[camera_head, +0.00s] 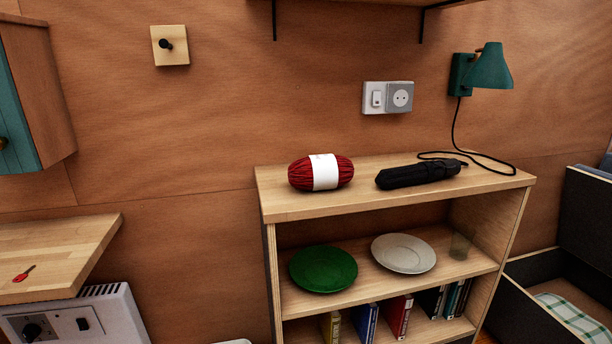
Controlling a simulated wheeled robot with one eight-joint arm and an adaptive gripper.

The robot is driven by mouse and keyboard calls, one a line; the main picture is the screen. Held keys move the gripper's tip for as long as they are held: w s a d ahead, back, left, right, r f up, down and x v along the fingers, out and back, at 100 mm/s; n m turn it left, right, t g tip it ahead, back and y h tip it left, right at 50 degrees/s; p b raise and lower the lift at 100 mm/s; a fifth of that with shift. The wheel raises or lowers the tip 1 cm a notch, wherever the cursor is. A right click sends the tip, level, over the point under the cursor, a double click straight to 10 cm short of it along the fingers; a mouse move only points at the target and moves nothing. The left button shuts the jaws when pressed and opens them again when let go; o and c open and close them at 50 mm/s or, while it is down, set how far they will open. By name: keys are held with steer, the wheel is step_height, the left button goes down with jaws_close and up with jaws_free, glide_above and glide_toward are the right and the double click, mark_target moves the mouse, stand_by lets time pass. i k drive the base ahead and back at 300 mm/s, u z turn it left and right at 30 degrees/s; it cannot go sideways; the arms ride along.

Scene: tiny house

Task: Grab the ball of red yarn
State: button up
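The ball of red yarn (304,175) lies on its side on the top board of the wooden shelf unit (290,207), near its left end. A white paper band wraps its middle. Nothing covers it in the head view. My gripper is not in view.
A black folded umbrella (418,174) lies to the right of the yarn, with a gap between them. A green plate (323,269), a pale plate (403,253) and a glass (461,243) stand on the shelf below. A teal lamp (489,69) hangs at right. A wooden counter (60,250) juts out at left.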

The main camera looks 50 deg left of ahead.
mark_target(315, 173)
steer(key=u, duration=2.45)
steer(key=k, duration=1)
steer(key=z, duration=1.05)
steer(key=i, duration=0.5)
steer(key=u, duration=0.15)
